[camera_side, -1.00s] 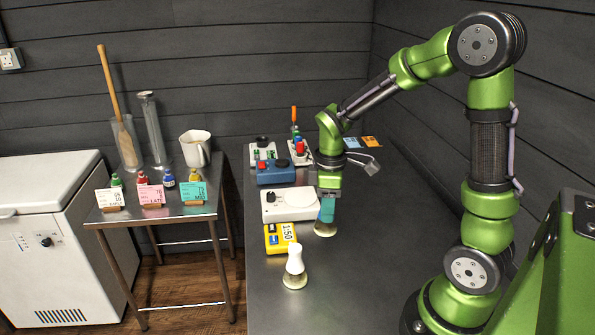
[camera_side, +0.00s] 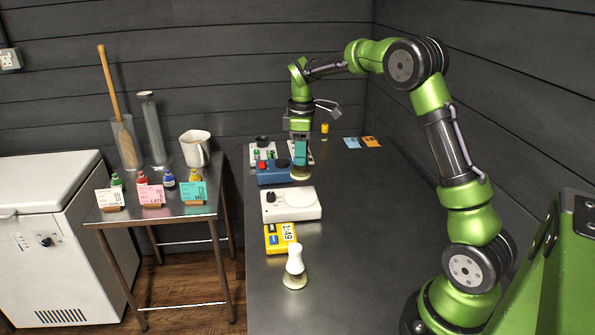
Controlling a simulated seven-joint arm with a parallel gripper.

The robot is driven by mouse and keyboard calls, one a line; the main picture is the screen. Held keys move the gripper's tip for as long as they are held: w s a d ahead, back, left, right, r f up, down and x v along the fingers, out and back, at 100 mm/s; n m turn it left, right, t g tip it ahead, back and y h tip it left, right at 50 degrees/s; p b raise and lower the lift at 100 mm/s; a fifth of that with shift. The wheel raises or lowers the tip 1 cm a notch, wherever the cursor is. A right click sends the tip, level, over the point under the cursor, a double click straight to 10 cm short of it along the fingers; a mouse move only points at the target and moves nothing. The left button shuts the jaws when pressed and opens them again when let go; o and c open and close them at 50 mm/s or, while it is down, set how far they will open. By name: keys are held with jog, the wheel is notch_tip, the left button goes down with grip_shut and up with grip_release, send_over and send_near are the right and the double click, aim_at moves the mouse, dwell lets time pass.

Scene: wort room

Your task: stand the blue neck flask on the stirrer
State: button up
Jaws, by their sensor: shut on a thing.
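The blue neck flask (camera_side: 301,173) hangs upright under my gripper (camera_side: 301,147), which is shut on its teal-blue neck. Its pale base is in the air. In the picture it shows just above the round plate of a white device with a black knob, which looks like the stirrer (camera_side: 282,211). The flask and the stirrer are apart, with a gap between them in the picture. The exact height and depth are hard to judge. The stirrer's round plate is bare.
A white neck flask (camera_side: 295,269) stands in front of a yellow timer (camera_side: 274,244). A blue device (camera_side: 267,178) sits behind the stirrer, partly covered by the held flask. A yellow cylinder (camera_side: 325,132) and cards stand farther back. The bench's right side is clear.

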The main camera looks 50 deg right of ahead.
aim_at(301, 173)
jog(key=shift+f, duration=2.75)
jog(key=shift+f, duration=0.55)
jog(key=o, duration=0.9)
jog(key=shift+s+r, duration=0.1)
jog(key=shift+r, duration=5.4)
